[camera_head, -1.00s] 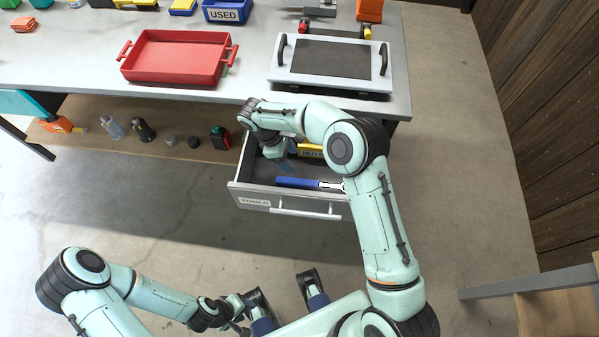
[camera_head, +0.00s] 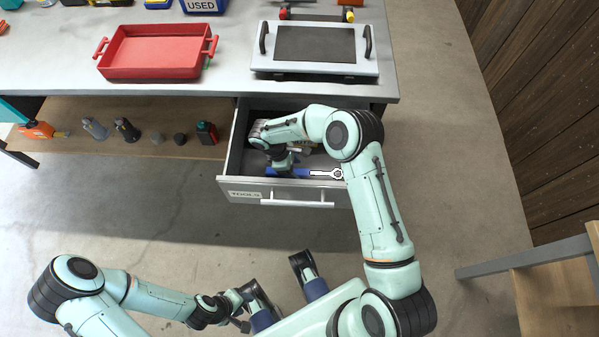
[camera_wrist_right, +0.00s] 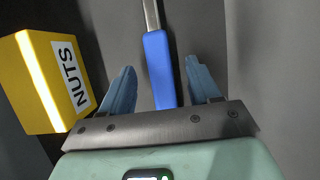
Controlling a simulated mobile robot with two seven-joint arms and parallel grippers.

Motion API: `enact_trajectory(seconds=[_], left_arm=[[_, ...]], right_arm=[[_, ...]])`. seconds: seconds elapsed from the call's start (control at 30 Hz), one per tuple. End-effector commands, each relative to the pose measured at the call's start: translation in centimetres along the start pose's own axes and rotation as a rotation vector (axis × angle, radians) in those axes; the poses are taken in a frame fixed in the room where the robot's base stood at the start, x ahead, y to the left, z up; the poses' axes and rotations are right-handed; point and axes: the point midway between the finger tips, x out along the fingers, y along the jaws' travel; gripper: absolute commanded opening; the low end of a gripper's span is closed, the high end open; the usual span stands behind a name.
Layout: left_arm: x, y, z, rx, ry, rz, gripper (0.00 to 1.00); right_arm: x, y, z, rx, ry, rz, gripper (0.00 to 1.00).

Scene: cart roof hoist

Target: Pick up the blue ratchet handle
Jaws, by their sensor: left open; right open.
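The blue ratchet handle (camera_head: 300,172) lies in the open drawer labelled TOOLS (camera_head: 242,194), near its front, with its metal ring end to the right. Contact cannot be told. My right gripper (camera_head: 283,168) reaches down into the drawer over the left part of the handle, partly hiding it. My left gripper (camera_head: 242,308) is open and empty, low over the floor near my base.
A yellow NUTS box (camera_wrist_right: 50,85) stands in the drawer left of my right gripper in the wrist view. On the bench (camera_head: 240,62) are a red tray (camera_head: 152,52) and a framed black plate (camera_head: 314,45). Several bottles stand on the lower shelf (camera_head: 75,150).

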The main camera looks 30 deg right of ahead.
Motion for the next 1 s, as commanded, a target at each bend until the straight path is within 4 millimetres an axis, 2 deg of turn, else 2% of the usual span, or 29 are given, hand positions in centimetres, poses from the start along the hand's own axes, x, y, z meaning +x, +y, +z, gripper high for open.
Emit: enact_trajectory(seconds=[0.03,0.13,0.6,0.63,0.67,0.8,0.83,1.0], left_arm=[[0.1,0.0,0.0,0.0,0.001,0.0,0.43],[0.1,0.0,-0.1,0.0,0.002,0.001,0.43],[0.3,-0.1,-0.1,0.0,0.002,0.001,0.43],[0.3,-0.1,-0.1,0.0,0.002,0.0,0.43],[0.2,-0.1,-0.1,0.0,0.002,0.0,0.43],[0.2,-0.1,-0.1,0.0,0.002,0.0,0.43],[0.2,-0.1,-0.1,0.0,0.002,0.0,0.43],[0.2,-0.1,-0.1,0.0,0.002,0.0,0.43]], right_arm=[[1.0,-0.1,-0.1,-0.001,-0.001,-0.004,0.62],[2.0,0.0,0.0,-0.001,0.0,-0.001,0.62],[2.1,0.0,-0.1,-0.001,0.0,0.0,0.62],[2.2,0.0,-0.1,0.0,0.0,0.0,0.58],[2.1,0.0,-0.1,0.0,0.0,0.0,0.49],[2.1,0.0,-0.1,0.0,0.0,0.0,0.03],[2.1,0.0,-0.1,0.0,0.0,0.0,0.0],[2.1,0.1,-0.1,0.0,0.0,0.001,0.0]])
